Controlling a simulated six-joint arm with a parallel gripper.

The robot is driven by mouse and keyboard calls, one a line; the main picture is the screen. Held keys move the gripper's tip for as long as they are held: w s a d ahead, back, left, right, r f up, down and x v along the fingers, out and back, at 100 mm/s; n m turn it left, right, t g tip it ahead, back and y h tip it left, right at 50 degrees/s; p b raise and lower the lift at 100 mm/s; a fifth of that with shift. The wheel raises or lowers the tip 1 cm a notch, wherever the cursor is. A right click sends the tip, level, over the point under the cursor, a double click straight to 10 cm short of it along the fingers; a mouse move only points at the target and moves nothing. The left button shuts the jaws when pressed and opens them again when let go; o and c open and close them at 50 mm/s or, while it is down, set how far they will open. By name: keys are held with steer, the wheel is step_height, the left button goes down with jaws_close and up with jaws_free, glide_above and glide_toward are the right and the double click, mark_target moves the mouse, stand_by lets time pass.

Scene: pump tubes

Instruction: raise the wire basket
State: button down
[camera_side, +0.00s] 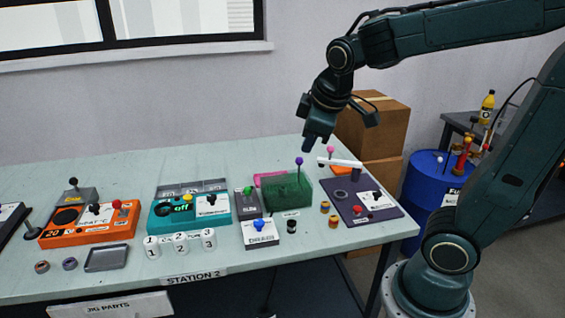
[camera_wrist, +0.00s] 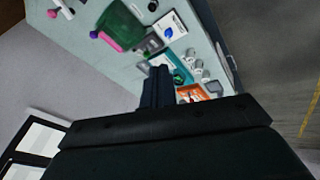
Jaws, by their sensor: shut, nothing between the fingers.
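The green wire basket (camera_side: 286,192) sits on the table among the control boxes. A post with a purple ball knob (camera_side: 299,161) rises at its back edge. The basket also shows in the wrist view (camera_wrist: 122,25) at the upper left, with the purple knob (camera_wrist: 94,34) beside it. My gripper (camera_side: 314,147) is above and behind the basket, apart from it, pointing down. Its fingers (camera_wrist: 157,72) are shut together with nothing between them. Whether the basket holds anything is hard to tell.
A dark box with a green knob (camera_side: 248,191) and a blue-knobbed drain box (camera_side: 259,233) stand left and in front. Cardboard boxes (camera_side: 372,125) are behind. Free table lies at the back left.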

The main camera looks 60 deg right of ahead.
steer(key=w+d+f+n+g+h, duration=0.1)
steer(key=w+d+f+n, duration=0.1)
steer(key=w+d, duration=0.15)
steer(key=w+d+f+n+h, duration=0.1)
steer(key=w+d+f, duration=0.1)
steer(key=w, duration=0.2)
steer(key=n+g+h, duration=0.4)
steer(key=n+h, duration=0.1)
steer(key=n, duration=0.6)
glide_toward(299, 170)
steer(key=a+f, duration=0.1)
steer(key=a, duration=0.4)
steer(key=shift+s+d+f, duration=0.1)
steer(key=shift+d+f, duration=0.05)
steer(key=shift+x, duration=0.75)
steer(key=x, duration=0.8)
steer(key=shift+d+f, duration=0.1)
steer(key=shift+d, duration=0.2)
steer(key=shift+d+r, duration=0.3)
steer(key=shift+r, duration=0.55)
steer(key=shift+d+r, duration=0.2)
steer(key=shift+r, duration=0.3)
steer(key=shift+d+r, duration=0.2)
steer(key=shift+r, duration=0.35)
